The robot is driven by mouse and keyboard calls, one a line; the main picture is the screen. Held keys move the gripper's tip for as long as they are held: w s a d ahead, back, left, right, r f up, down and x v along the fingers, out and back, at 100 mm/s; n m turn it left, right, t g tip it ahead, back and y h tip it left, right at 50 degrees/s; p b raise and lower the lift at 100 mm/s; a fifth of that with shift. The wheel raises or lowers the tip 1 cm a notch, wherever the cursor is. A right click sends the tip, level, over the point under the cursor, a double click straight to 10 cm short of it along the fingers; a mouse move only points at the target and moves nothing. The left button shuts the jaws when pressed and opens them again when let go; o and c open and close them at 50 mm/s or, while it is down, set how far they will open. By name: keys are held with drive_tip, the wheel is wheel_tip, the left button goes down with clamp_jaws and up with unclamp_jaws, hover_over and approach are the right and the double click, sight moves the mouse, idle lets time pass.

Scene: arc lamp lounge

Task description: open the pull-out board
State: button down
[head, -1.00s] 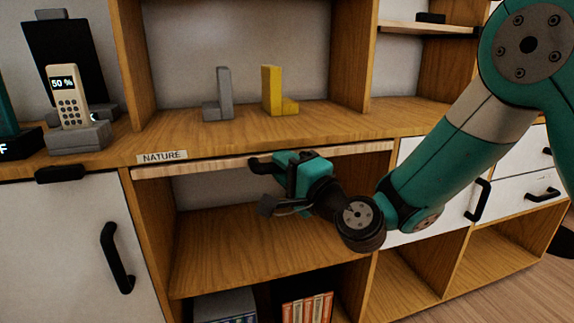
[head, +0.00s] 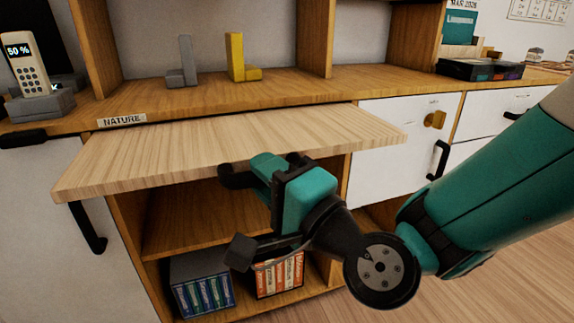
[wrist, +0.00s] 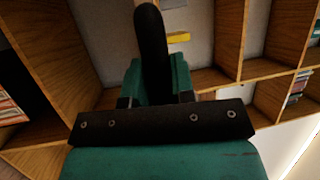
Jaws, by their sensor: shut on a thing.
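The pull-out board (head: 200,148) is a flat pale-wood panel under the counter. It stands well out of its slot, level, its front edge facing me. My gripper (head: 250,173) is at the front edge of the board, right of its middle, and is shut on it. The exact contact is partly hidden by the gripper's own teal and black parts. In the wrist view my gripper (wrist: 152,60) shows as a dark finger over teal parts, and I cannot make out the board there.
A white door with a black handle (head: 88,228) is at left. White fronts with handles (head: 440,160) are at right. Below the board is an open shelf with book boxes (head: 202,283). Grey (head: 184,62) and yellow (head: 238,60) bookends stand on the counter (head: 290,88). Wooden floor is at lower right.

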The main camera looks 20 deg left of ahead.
drive_tip(key=shift+s, duration=0.1)
drive_tip(key=c, duration=1)
unclamp_jaws()
